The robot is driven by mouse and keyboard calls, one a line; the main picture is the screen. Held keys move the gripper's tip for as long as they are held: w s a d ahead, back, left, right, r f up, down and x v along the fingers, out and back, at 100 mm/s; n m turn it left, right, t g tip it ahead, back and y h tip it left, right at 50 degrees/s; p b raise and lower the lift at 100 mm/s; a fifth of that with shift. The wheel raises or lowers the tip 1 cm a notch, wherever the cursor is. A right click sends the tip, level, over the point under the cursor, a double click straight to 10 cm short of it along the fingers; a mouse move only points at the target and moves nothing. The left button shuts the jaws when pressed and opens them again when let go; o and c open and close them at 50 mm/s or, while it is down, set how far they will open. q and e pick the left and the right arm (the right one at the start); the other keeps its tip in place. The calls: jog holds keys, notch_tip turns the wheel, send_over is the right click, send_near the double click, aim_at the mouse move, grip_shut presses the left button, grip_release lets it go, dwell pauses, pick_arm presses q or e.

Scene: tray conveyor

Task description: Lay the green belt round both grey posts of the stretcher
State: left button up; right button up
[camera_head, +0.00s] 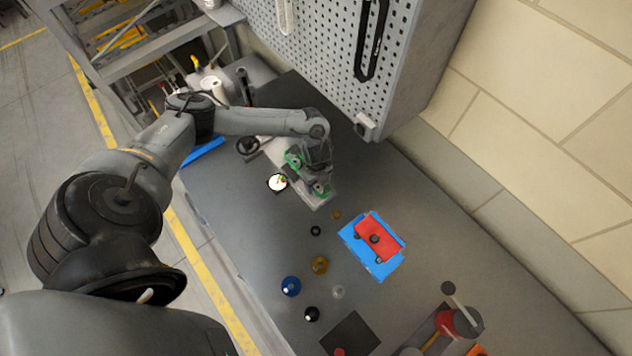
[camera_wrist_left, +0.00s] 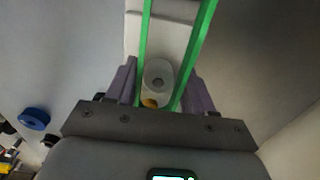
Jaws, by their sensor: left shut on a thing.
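My left gripper (camera_head: 318,172) is low over the light grey stretcher (camera_head: 318,201) on the bench. The green belt (camera_head: 293,160) shows on both sides of the gripper in the head view. In the left wrist view the gripper (camera_wrist_left: 160,90) is shut on the belt, with two green strands (camera_wrist_left: 190,55) running forward from between its fingers. A pale rounded piece with a grey round top, seemingly a post (camera_wrist_left: 158,78), lies between the strands. The arm and gripper hide much of the stretcher, so I cannot tell whether the belt surrounds either post. My right gripper is out of view.
A blue tray (camera_head: 352,241) with a red block (camera_head: 377,238) lies to the right. Several small round parts, including a blue one (camera_head: 290,286), are scattered in front. A white dial (camera_head: 277,182) is beside the stretcher. A pegboard (camera_head: 330,50) stands behind.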

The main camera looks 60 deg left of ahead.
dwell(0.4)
pick_arm(q)
jog(key=shift+f+b, duration=0.4)
jog(key=shift+f, duration=0.2)
jog(key=o, duration=1.4)
jog(key=shift+r, duration=0.1)
notch_tip(320, 180, up, 9)
jog(key=shift+r, duration=0.85)
